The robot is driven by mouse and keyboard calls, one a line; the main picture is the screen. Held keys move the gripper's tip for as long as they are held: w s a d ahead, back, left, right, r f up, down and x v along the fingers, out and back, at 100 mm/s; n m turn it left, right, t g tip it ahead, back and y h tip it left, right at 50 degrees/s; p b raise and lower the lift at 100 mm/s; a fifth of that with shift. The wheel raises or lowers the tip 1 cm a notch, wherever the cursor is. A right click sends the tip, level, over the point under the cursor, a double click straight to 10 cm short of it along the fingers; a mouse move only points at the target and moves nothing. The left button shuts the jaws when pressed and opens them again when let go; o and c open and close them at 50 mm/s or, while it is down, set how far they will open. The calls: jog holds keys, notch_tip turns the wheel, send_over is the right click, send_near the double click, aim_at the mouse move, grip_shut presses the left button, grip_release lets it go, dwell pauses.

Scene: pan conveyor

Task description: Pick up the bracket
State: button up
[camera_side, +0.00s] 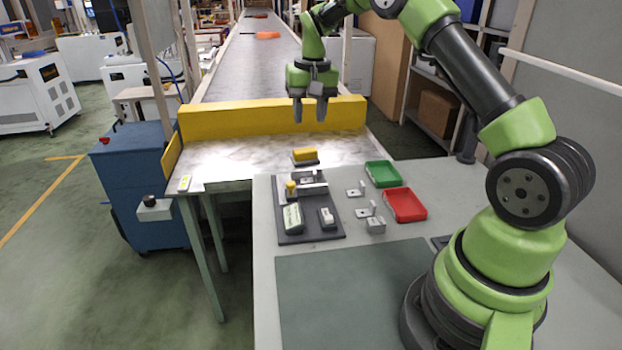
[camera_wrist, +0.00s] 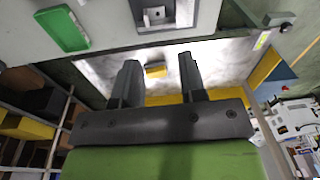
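Small light-grey metal pieces that look like brackets lie on the grey table between the fixture and the trays: one bracket (camera_side: 355,191) and another (camera_side: 364,211) nearer the front. A similar metal piece sits at the back of the dark fixture plate (camera_side: 326,234); it shows in the wrist view (camera_wrist: 154,16). I cannot tell which one the task means. My gripper (camera_side: 309,113) points down over the conveyor end, well above and behind these pieces. In the wrist view, its fingers (camera_wrist: 158,67) are apart with nothing held between them.
A yellow-topped block (camera_side: 305,154) lies on the bright metal surface before the yellow barrier (camera_side: 270,117). A green tray (camera_side: 383,174) and a red tray (camera_side: 405,205) stand right of the fixture. A grey block (camera_side: 376,226) is nearby. The front mat (camera_side: 350,300) is clear.

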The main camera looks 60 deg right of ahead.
jog(key=g, duration=0.1)
send_over(316, 173)
notch_tip(316, 173, down, 6)
jog(key=shift+m, duration=0.4)
notch_tip(316, 173, down, 5)
jog(key=shift+s+d+r, duration=0.1)
jog(key=shift+s, duration=0.05)
jog(key=f, duration=0.5)
jog(key=shift+a+f, duration=0.2)
jog(key=shift+f, duration=0.2)
grip_shut()
